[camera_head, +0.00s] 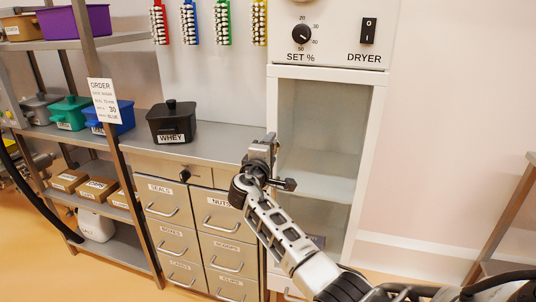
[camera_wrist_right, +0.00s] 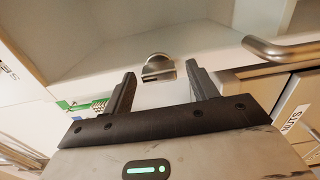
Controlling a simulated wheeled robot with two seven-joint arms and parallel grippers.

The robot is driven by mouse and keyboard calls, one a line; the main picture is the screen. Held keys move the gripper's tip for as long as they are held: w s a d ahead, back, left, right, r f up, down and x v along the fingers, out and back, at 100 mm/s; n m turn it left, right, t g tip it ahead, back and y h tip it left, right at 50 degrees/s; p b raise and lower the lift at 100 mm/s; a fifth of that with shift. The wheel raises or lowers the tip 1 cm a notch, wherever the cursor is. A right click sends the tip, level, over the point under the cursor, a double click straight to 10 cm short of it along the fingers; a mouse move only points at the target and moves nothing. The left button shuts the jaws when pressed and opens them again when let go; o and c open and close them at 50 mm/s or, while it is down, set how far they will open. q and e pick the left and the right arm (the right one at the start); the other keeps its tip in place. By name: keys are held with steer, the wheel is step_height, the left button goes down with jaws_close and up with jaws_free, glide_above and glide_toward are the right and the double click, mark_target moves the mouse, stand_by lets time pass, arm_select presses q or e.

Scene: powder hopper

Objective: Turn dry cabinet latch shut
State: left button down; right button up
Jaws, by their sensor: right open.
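The dry cabinet (camera_head: 377,125) is the tall white unit under the dryer panel, with pale shelves showing inside. I cannot tell whether a clear door covers its front. The latch (camera_wrist_right: 158,65) is a small silver rounded knob with a flat slotted edge, on a white frame in the right wrist view. My right gripper (camera_head: 265,142) is at the cabinet's left front edge and hides the latch in the head view. In the right wrist view its two dark fingers (camera_wrist_right: 160,76) are apart, one on each side of the latch, with visible gaps. My left gripper is out of view.
The drawer unit (camera_head: 178,228) and its grey counter stand left of the cabinet. A black WHEY tub (camera_head: 171,122) sits on the counter. A metal bar handle (camera_wrist_right: 285,48) is close to the right gripper. A shelf rack (camera_head: 85,55) stands far left.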

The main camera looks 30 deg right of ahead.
steer(key=b+v, duration=0.1)
steer(key=v, duration=1.5)
steer(key=shift+f, duration=0.1)
steer(key=s+a+f+y, duration=0.3)
steer(key=s+f+y, duration=0.15)
steer(key=f, duration=0.55)
steer(key=s+a+f+y, duration=0.35)
steer(key=f+y, duration=0.25)
steer(key=f, duration=0.3)
steer(key=s+a+f+m+y, duration=0.2)
steer(key=s+a+m+y, duration=0.1)
steer(key=s, duration=0.5)
steer(key=s+a+f+m+g+y, duration=0.1)
steer(key=s+a+f+m+y, duration=0.1)
steer(key=s, duration=0.5)
steer(key=shift+s+a+f+m+y, duration=0.4)
steer(key=shift+a+f+y, duration=0.15)
steer(key=shift+a+y, duration=0.15)
